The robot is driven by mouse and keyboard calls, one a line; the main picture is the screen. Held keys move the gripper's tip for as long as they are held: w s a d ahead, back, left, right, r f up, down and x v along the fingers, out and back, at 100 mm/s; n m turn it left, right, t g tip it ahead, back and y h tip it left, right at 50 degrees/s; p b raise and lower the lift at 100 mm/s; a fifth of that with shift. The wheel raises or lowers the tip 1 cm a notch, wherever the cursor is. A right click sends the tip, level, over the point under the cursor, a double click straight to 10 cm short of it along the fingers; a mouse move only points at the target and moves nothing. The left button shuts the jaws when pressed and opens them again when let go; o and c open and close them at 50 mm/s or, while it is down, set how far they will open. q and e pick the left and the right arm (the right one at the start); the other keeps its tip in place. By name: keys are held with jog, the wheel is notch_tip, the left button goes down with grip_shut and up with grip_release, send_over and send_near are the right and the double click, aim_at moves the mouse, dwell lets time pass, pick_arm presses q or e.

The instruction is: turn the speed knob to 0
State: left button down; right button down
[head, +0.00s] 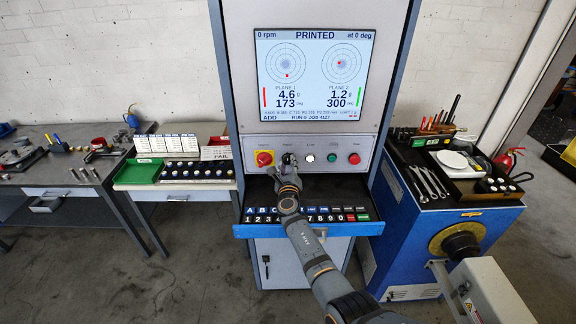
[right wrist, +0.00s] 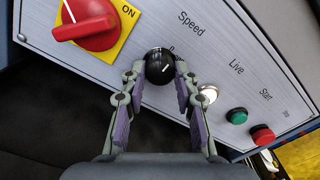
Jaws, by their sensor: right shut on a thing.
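The black speed knob (right wrist: 159,65) sits on the grey control panel, under the word "Speed" in the right wrist view. My right gripper (right wrist: 160,72) is shut on the knob, with one finger on each side. In the head view my right gripper (head: 289,166) reaches up to the panel (head: 326,143) and mostly hides the knob. The screen (head: 316,75) reads "0 rpm" and "PRINTED". My left gripper is not in view.
Left of the knob is a red rotary switch on a yellow plate (head: 264,158). To its right are a white lamp (head: 310,158), a green button (head: 332,157) and a red button (head: 354,158). A keyboard drawer (head: 350,229) juts out below.

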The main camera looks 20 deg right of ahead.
jog(key=c, duration=1.2)
grip_release()
jog(key=shift+w+r, duration=0.15)
jog(key=shift+r, duration=0.25)
jog(key=shift+o, duration=1)
jog(key=shift+f, duration=0.25)
notch_tip(320, 180, up, 10)
